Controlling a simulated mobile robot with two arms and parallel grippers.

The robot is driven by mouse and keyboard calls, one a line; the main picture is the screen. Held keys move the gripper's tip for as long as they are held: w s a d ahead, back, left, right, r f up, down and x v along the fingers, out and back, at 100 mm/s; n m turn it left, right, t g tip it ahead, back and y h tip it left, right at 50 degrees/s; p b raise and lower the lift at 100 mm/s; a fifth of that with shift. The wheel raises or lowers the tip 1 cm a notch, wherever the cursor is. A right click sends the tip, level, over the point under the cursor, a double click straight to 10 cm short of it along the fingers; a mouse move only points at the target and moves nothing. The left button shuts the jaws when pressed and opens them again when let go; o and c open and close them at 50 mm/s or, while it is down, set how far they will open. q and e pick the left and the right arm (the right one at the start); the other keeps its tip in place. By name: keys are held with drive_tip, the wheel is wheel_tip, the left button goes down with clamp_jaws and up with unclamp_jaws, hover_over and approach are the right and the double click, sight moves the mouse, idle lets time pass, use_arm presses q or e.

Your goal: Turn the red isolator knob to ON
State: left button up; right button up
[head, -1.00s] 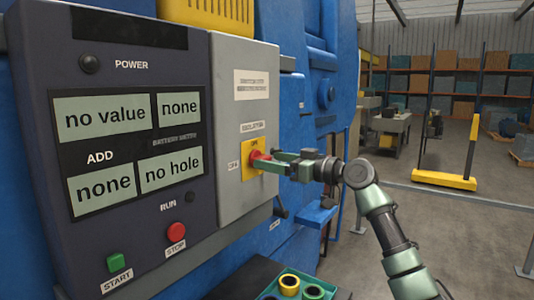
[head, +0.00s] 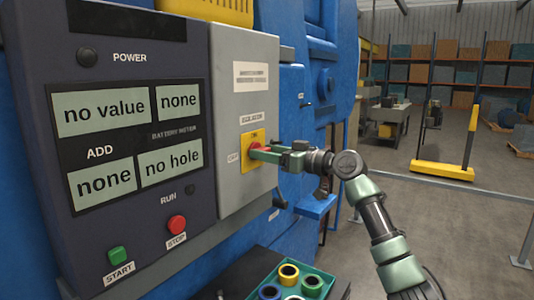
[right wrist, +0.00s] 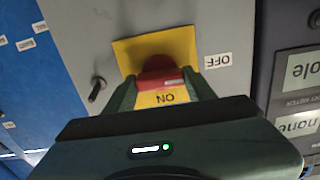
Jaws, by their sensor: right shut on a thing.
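The red isolator knob (head: 256,152) sits on a yellow plate (head: 246,164) on the grey box of the cabinet. OFF is printed left of the plate, and a small label is at its top. My right gripper (head: 267,153) reaches in from the right and is shut on the knob. In the right wrist view the knob (right wrist: 160,78) is between the two fingers (right wrist: 161,88), with the ON label just below it and OFF to its right. The fingers hide the knob's sides, so its exact pointing is hard to tell. My left gripper is not in view.
A dark panel beside the box has displays (head: 102,110), a green START button (head: 117,255) and a red STOP button (head: 176,224). A green tray (head: 268,273) with several coloured rings stands below. A black lever (right wrist: 97,89) sticks out near the plate.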

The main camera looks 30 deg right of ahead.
drive_tip(key=m+p, duration=0.6)
drive_tip(key=m, duration=1.1)
drive_tip(key=shift+d+p, duration=0.1)
drive_tip(key=shift+p, duration=0.2)
drive_tip(key=shift+m, duration=0.5)
drive_tip(key=o, duration=1.4)
